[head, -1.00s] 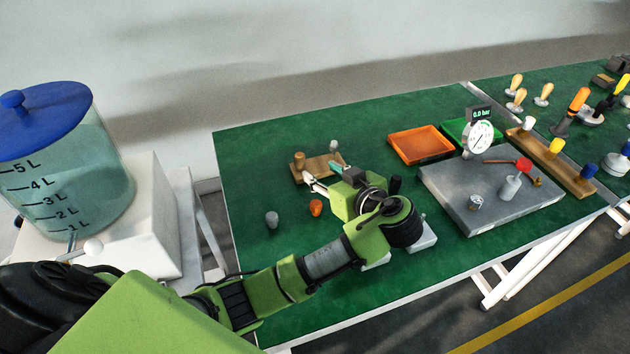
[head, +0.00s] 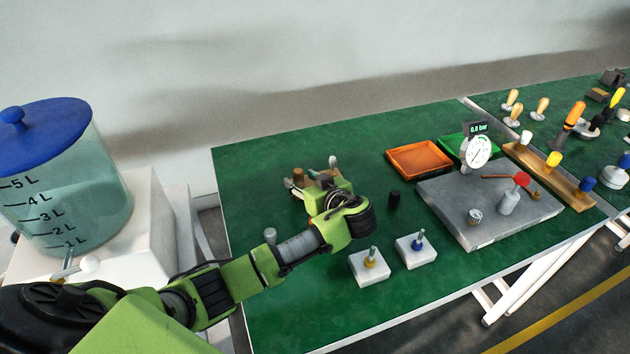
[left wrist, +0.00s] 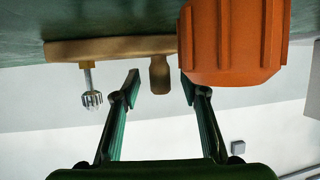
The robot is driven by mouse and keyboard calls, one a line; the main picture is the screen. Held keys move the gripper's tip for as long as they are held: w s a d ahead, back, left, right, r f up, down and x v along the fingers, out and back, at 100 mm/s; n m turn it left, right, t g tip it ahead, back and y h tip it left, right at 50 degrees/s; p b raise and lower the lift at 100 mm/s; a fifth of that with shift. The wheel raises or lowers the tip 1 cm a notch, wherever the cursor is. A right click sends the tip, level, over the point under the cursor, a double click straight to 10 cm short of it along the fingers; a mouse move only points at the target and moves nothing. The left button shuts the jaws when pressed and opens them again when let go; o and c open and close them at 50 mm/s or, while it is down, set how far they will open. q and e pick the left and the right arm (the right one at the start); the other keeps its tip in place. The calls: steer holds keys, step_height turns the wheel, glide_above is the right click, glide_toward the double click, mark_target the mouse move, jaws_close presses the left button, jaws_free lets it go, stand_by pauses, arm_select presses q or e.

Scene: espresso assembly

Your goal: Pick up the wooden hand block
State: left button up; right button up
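The wooden block (left wrist: 159,75), a small rounded brown piece, shows in the left wrist view against a flat wooden board (left wrist: 110,47). The picture there looks upside down. My left gripper (left wrist: 160,88) is open, its two fingertips on either side of the wooden block with gaps at both sides. I cannot tell whether the block stands fully between them in depth. In the head view the wooden block's brown top (head: 298,174) shows just beyond my left gripper (head: 308,184), which hides most of the board. My right gripper is not in view.
A grey cup (head: 270,235), a black cylinder (head: 394,198) and an orange tray (head: 419,158) stand on the green table.

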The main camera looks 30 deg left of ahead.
arm_select(q)
steer(key=x, duration=0.2)
steer(key=shift+w+a+f, duration=0.1)
steer(key=shift+w+a, duration=0.05)
steer(key=shift+a, duration=0.1)
jaws_close()
